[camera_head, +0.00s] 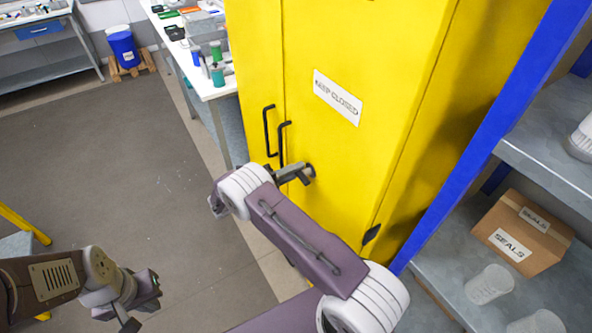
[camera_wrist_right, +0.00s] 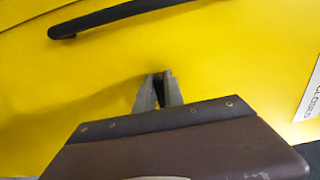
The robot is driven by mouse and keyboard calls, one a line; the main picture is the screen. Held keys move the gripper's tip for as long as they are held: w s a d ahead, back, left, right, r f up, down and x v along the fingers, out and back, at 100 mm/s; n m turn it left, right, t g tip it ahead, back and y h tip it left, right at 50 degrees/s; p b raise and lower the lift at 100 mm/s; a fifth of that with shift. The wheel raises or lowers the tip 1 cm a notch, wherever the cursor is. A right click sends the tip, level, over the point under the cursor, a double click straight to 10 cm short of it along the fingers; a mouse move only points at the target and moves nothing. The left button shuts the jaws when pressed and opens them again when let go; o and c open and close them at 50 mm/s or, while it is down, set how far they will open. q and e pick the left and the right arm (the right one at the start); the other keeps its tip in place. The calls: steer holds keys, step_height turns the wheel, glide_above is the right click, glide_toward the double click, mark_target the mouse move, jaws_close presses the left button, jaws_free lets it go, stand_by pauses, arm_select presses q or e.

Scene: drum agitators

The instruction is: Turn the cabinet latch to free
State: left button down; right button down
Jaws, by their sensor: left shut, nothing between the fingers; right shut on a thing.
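The yellow cabinet (camera_head: 395,60) stands upright with its doors closed. Its dark latch (camera_head: 309,170) sits on the door, right of the two black bar handles. My right gripper (camera_head: 298,173) is at the latch, shut on it. In the right wrist view, the fingers of my right gripper (camera_wrist_right: 160,82) close around a small dark part against the yellow door. Most of the latch is hidden by the fingers, so its exact angle cannot be told. My left gripper (camera_head: 144,303) is shut and empty, low at the left, well away from the cabinet.
Black door handles (camera_head: 269,130) stick out just left of the latch; one also shows in the wrist view (camera_wrist_right: 115,15). A blue-framed shelf (camera_head: 480,140) with a cardboard box (camera_head: 520,232) stands close on the right. A white workbench (camera_head: 192,65) stands behind left. The left floor is mostly clear.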

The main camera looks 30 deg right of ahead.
stand_by(0.3)
steer(key=c, duration=1.4)
jaws_free()
steer(key=shift+c, duration=0.2)
steer(key=a+b, duration=0.3)
steer(key=a, duration=0.6)
steer(key=shift+s, duration=0.35)
